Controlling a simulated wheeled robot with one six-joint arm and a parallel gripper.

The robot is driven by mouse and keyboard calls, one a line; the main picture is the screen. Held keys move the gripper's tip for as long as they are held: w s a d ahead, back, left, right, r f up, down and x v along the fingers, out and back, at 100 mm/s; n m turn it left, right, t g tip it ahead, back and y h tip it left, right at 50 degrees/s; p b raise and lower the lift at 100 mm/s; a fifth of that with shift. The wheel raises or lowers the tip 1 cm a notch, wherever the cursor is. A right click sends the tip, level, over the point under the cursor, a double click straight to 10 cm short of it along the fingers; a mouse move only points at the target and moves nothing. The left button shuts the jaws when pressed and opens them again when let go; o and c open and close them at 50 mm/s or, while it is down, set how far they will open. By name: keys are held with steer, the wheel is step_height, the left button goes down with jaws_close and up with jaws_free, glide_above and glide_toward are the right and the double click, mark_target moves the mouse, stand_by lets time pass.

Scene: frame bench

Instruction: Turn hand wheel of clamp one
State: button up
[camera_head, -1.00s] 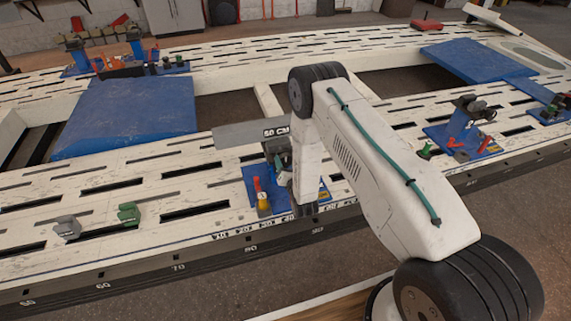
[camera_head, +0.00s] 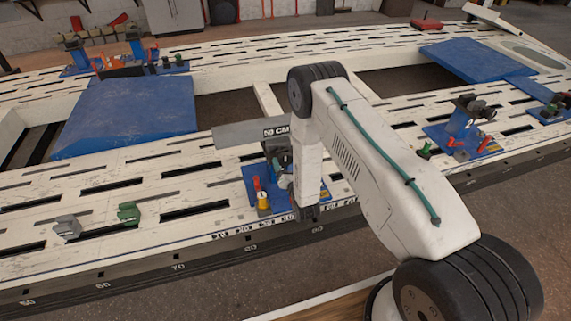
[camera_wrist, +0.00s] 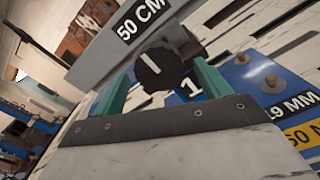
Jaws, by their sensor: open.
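The hand wheel (camera_wrist: 158,68) is a black ribbed knob with a white line on its face. In the wrist view it sits under a grey bar (camera_wrist: 120,42) marked "50 CM", near a "1" label. My gripper (camera_wrist: 163,82) is open, with one teal finger on each side of the wheel. I cannot tell whether the fingers touch it. In the head view the clamp's blue base plate (camera_head: 262,205) stands on the white bench, and my arm hides the wheel and the gripper there.
The clamp carries a red lever (camera_head: 257,183) and a yellow part (camera_head: 263,201). Another blue clamp base (camera_head: 440,135) stands to the right. Small grey (camera_head: 67,226) and green (camera_head: 129,212) blocks sit to the left on the slotted white bench (camera_head: 180,187).

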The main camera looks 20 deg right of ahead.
steer(key=s, duration=0.6)
steer(key=shift+s, duration=0.2)
